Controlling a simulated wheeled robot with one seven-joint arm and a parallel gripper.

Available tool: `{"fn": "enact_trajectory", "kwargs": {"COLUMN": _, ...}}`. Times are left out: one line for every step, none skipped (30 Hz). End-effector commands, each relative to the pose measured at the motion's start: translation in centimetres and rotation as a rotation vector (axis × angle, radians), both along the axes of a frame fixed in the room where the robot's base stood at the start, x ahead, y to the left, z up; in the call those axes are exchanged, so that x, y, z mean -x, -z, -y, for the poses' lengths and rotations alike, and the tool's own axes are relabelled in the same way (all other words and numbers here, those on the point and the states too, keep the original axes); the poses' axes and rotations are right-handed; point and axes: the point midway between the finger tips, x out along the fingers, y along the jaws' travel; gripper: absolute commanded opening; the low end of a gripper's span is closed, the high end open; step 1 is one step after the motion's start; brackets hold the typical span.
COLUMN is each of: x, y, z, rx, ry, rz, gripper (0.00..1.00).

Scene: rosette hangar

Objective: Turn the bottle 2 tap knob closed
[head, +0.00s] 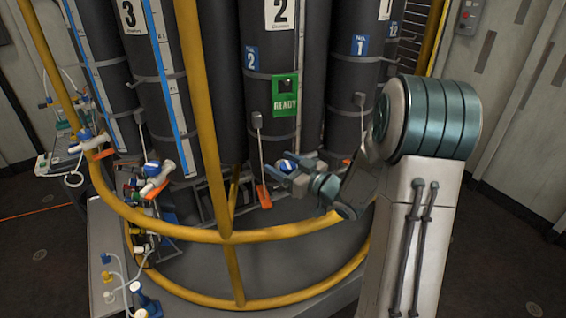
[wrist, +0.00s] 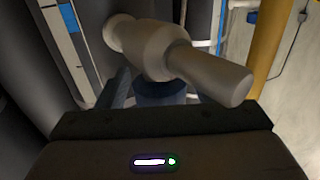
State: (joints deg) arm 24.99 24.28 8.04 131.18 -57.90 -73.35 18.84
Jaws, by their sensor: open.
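Bottle 2 (head: 268,130) is a tall dark cylinder at the centre of the rack in the head view, with a white "2" label and a blue "2" tag. Its blue tap knob (head: 288,166) shows low on the bottle, at my gripper (head: 291,177). In the wrist view the pale grey tap body (wrist: 160,50) fills the upper middle, its spout pointing right and down. The dark blue knob (wrist: 160,91) is under it, close in front of my gripper's palm. My gripper is open with its fingers about the knob; contact is unclear. Part of the knob is hidden.
A yellow rail ring (head: 180,229) and an upright yellow post (head: 205,110) stand in front of the rack. A green READY sign (head: 285,95) hangs on bottle 2. An orange-tipped lever (head: 264,196) hangs left of my gripper. Other taps (head: 155,178) stand at left.

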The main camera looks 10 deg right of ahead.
Motion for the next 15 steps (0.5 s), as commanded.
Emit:
{"fn": "enact_trajectory", "kwargs": {"x": -0.13, "y": 0.00, "z": -0.15, "rx": 0.000, "ry": -0.001, "rz": 0.000, "gripper": 0.61}}
{"fn": "enact_trajectory", "kwargs": {"x": -0.16, "y": 0.02, "z": -0.18, "rx": 0.000, "ry": -0.001, "rz": 0.000, "gripper": 0.61}}
{"fn": "enact_trajectory", "kwargs": {"x": -0.19, "y": 0.03, "z": -0.20, "rx": -0.001, "ry": -0.001, "rz": -0.001, "gripper": 0.61}}
{"fn": "enact_trajectory", "kwargs": {"x": -0.20, "y": 0.03, "z": -0.20, "rx": 0.000, "ry": -0.001, "rz": 0.000, "gripper": 0.61}}
{"fn": "enact_trajectory", "kwargs": {"x": -0.20, "y": 0.03, "z": -0.20, "rx": 0.000, "ry": -0.001, "rz": 0.000, "gripper": 0.61}}
{"fn": "enact_trajectory", "kwargs": {"x": -0.20, "y": 0.04, "z": -0.19, "rx": 0.000, "ry": 0.000, "rz": 0.000, "gripper": 0.61}}
{"fn": "enact_trajectory", "kwargs": {"x": -0.19, "y": 0.03, "z": -0.18, "rx": 0.000, "ry": 0.000, "rz": 0.000, "gripper": 0.61}}
{"fn": "enact_trajectory", "kwargs": {"x": -0.18, "y": 0.03, "z": -0.17, "rx": 0.000, "ry": 0.000, "rz": 0.000, "gripper": 0.61}}
{"fn": "enact_trajectory", "kwargs": {"x": -0.18, "y": 0.03, "z": -0.17, "rx": 0.000, "ry": 0.000, "rz": 0.000, "gripper": 0.58}}
{"fn": "enact_trajectory", "kwargs": {"x": -0.18, "y": 0.03, "z": -0.17, "rx": 0.000, "ry": 0.000, "rz": 0.000, "gripper": 0.50}}
{"fn": "enact_trajectory", "kwargs": {"x": -0.17, "y": 0.03, "z": -0.17, "rx": 0.000, "ry": 0.000, "rz": 0.000, "gripper": 0.42}}
{"fn": "enact_trajectory", "kwargs": {"x": -0.18, "y": 0.03, "z": -0.16, "rx": 0.000, "ry": 0.000, "rz": 0.000, "gripper": 0.30}}
{"fn": "enact_trajectory", "kwargs": {"x": -0.18, "y": 0.03, "z": -0.16, "rx": 0.000, "ry": 0.000, "rz": 0.000, "gripper": 0.22}}
{"fn": "enact_trajectory", "kwargs": {"x": -0.17, "y": 0.02, "z": -0.15, "rx": 0.000, "ry": 0.000, "rz": 0.000, "gripper": 0.16}}
{"fn": "enact_trajectory", "kwargs": {"x": -0.17, "y": 0.02, "z": -0.15, "rx": 0.000, "ry": 0.000, "rz": 0.000, "gripper": 0.16}}
